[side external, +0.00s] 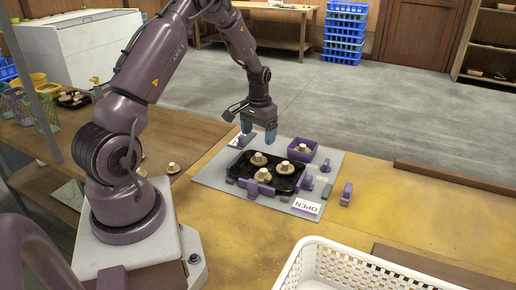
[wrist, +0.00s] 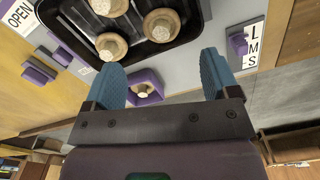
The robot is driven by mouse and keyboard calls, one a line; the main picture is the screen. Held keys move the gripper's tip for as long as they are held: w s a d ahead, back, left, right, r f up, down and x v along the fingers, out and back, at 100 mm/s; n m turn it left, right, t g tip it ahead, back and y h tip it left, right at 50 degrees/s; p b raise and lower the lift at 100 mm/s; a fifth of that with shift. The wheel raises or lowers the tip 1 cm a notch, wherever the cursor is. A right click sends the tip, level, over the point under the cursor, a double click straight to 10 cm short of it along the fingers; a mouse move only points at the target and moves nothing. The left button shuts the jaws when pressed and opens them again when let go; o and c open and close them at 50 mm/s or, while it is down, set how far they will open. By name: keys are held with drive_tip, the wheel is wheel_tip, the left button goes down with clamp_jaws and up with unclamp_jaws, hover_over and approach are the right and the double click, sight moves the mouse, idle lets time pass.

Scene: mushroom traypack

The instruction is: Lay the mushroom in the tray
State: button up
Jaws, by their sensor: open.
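A black tray (side external: 241,165) lies on the grey board with three mushrooms in it, stems up. It also shows at the top of the wrist view (wrist: 82,30). Another mushroom (side external: 303,148) sits in a small purple bin (side external: 292,153) behind the tray; in the wrist view this mushroom (wrist: 145,90) shows between my fingers, farther off. My gripper (side external: 258,136) is open and empty, with blue fingers pointing down, above the board beyond the tray and left of the bin. It also shows in the wrist view (wrist: 160,68).
Purple blocks, including one on the board's front (side external: 254,188), stand around the tray. An OPEN sign (side external: 306,206) lies at the board's front. A white basket (side external: 350,268) is at the near right. A loose mushroom (side external: 173,168) lies on the brown table at left. Yellow table right of the board is mostly clear.

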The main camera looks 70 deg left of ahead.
drive_tip(key=d+r+m+t, duration=0.2)
drive_tip(key=d+r, duration=1.2)
drive_tip(key=r, duration=0.4)
drive_tip(key=s+d+r+m+t, duration=0.2)
drive_tip(key=s+d+r, duration=0.1)
drive_tip(key=s+d, duration=0.3)
drive_tip(key=s+d+r+m+t, duration=0.1)
drive_tip(key=s+d+r+m, duration=0.1)
drive_tip(key=s+d, duration=0.5)
drive_tip(key=shift+s+d+r+t, duration=0.2)
drive_tip(key=shift+s+r+t, duration=0.2)
drive_tip(key=shift+s+r, duration=0.3)
